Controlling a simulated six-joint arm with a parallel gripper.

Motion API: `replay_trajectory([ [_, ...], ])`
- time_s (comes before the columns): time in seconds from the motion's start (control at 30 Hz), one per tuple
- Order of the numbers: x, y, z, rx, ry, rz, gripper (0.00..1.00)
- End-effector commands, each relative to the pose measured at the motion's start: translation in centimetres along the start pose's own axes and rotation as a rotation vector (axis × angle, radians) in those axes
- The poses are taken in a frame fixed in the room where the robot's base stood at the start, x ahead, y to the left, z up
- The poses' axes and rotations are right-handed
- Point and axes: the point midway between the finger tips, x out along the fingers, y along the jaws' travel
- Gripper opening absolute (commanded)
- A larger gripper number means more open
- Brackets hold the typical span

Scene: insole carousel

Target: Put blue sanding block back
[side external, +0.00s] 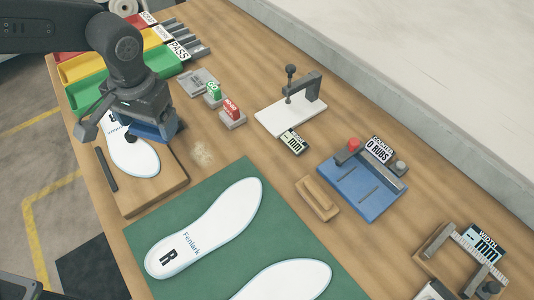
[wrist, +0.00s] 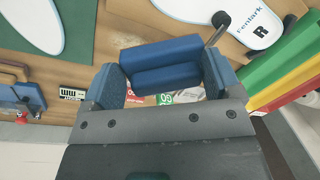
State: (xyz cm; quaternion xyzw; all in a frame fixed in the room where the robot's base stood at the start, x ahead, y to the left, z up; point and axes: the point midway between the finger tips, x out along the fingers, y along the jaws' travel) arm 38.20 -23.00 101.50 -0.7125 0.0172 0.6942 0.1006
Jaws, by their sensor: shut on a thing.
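The blue sanding block (wrist: 165,62) is held between the two fingers of my gripper (wrist: 163,75) in the wrist view. In the side view the block (side external: 150,132) shows under my gripper (side external: 140,122), at the far end of the wooden board (side external: 150,197). A white insole (side external: 140,158) lies on that board, partly hidden by the gripper and block. I cannot tell whether the block touches the insole or board.
A green mat (side external: 200,265) with two white insoles lies in front. GO and NO-GO blocks (side external: 232,117), a white clamp stand (side external: 290,115), a tan wooden block (side external: 317,198) and a blue rub-counter tray (side external: 360,190) stand to the right. Coloured bins (side external: 90,92) are behind.

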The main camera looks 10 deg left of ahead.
Motion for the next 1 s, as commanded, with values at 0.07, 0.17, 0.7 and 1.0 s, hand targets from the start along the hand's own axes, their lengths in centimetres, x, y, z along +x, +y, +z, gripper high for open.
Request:
replay_trajectory([
  [0.07,-0.3,0.7,-1.0,0.151,0.021,0.003,0.46],
  [0.17,-0.6,1.5,-2.3,0.361,0.046,0.008,0.46],
  [0.7,-2.2,5.8,-7.9,1.447,0.172,0.031,0.46],
  [1.0,-2.9,7.8,-10.0,1.966,0.228,0.041,0.46],
])
